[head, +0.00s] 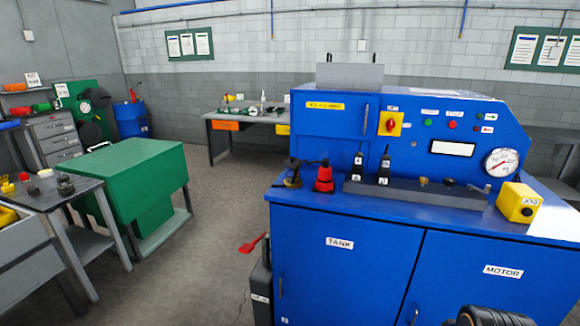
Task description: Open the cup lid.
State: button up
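No cup with a lid can be told for certain. On the left end of the blue machine's top stands a red, tapered container (324,179) with a narrower top. Left of it is a small dark fitting (293,175) with a brownish base; whether either is the cup is too small to tell. My gripper's fingers do not show. A dark rounded part at the bottom right edge looks like my arm, apart from the red container and the dark fitting.
The blue machine (345,245) has two black levers (384,166), a gauge (501,162) and a yellow box (518,202).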

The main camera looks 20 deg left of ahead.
aim_at(292, 162)
jog(key=z, duration=0.45)
jog(key=i, duration=0.95)
jog(key=u, duration=2.95)
jog(key=i, duration=0.5)
jog(key=u, duration=0.05)
